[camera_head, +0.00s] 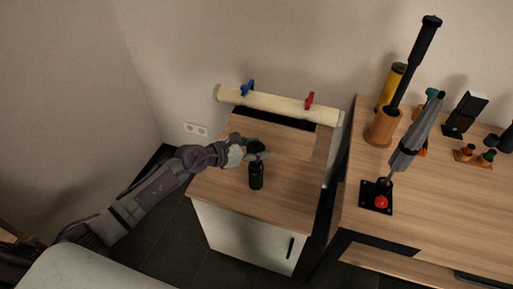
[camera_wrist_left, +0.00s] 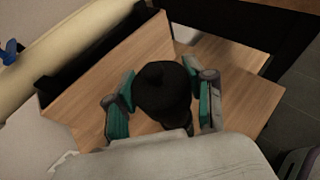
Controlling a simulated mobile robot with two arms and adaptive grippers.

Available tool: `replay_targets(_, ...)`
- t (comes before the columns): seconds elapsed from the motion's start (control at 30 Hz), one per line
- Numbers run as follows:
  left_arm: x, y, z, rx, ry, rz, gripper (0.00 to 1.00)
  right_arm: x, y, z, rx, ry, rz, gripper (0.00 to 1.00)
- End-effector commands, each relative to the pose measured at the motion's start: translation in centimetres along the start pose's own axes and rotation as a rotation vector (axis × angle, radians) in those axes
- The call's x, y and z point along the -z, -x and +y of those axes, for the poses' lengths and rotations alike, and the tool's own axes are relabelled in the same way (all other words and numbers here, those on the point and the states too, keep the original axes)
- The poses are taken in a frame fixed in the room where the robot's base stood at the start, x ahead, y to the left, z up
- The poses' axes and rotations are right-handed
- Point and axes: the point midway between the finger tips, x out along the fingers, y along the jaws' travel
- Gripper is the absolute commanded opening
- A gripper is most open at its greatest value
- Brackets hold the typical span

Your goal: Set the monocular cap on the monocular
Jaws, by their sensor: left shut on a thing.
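The monocular (camera_head: 256,177) is a small dark cylinder standing upright on the wooden cabinet top. The monocular cap (camera_wrist_left: 162,86) is black and round, and sits between the teal-padded fingers of my left gripper (camera_wrist_left: 163,100). In the head view my left gripper (camera_head: 256,150) is shut on the cap, just behind and above the monocular in the picture. In the wrist view a dark cylindrical body shows below the cap, partly hidden by it. I cannot tell from these views whether the cap touches the monocular. My right gripper is not in view.
A cream roll (camera_head: 278,104) with a blue clamp (camera_head: 247,88) and a red clamp (camera_head: 309,100) lies along the cabinet's back edge. The cabinet top (camera_head: 290,195) is clear around the monocular. A higher desk (camera_head: 440,210) at right holds several tools and a joystick-like stand (camera_head: 379,197).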

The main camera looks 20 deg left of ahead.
Motion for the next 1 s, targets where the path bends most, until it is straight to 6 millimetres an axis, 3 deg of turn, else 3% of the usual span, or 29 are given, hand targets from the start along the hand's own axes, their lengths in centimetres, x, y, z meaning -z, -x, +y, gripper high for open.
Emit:
replay_targets(0.1,0.1,0.0,0.0,0.000,0.000,0.000,0.37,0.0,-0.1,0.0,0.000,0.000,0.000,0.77)
replay_targets(0.13,0.1,0.0,0.0,0.000,0.000,0.000,0.55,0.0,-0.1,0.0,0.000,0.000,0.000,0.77)
replay_targets(0.2,0.1,0.0,0.0,0.000,0.000,0.000,0.64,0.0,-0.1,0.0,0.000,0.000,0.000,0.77)
replay_targets(0.53,0.1,0.2,0.0,0.000,0.000,0.001,0.64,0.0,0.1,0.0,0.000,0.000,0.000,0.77)
replay_targets(1.0,0.1,3.9,0.1,-0.002,-0.001,0.002,0.64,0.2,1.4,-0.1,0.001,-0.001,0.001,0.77)
